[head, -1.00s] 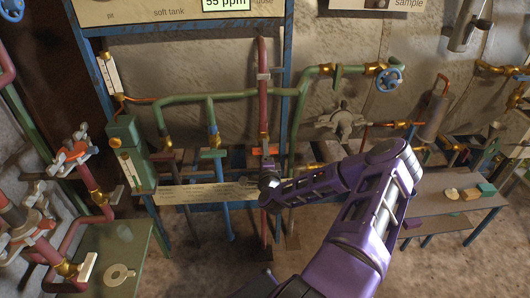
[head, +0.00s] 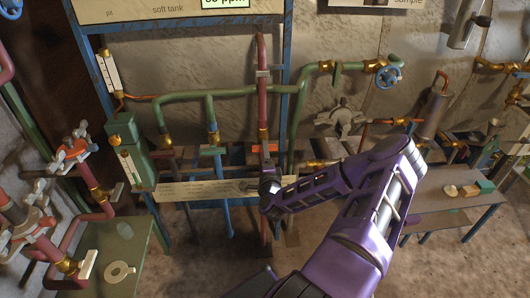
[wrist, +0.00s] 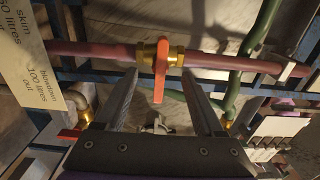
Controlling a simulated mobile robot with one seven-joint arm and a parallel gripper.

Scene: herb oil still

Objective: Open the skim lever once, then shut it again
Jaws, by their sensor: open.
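The orange-red lever (wrist: 160,70) sits on a brass valve on a red pipe (wrist: 100,50) in the wrist view. It lies across the pipe's line. My gripper (wrist: 161,76) is open, with one finger on each side of the lever and visible gaps to both. In the head view my gripper (head: 262,186) is at the red upright pipe (head: 262,105), mostly hidden by my wrist. An orange handle (head: 266,148) shows just above it there; I cannot tell whether it is the same lever.
A pale card (wrist: 30,70) with skim and blowdown writing is left in the wrist view. A second orange handle (wrist: 70,133) shows near the left finger. Green pipes (head: 170,97) run close behind. A side table (head: 460,188) stands right, a green table (head: 105,250) left.

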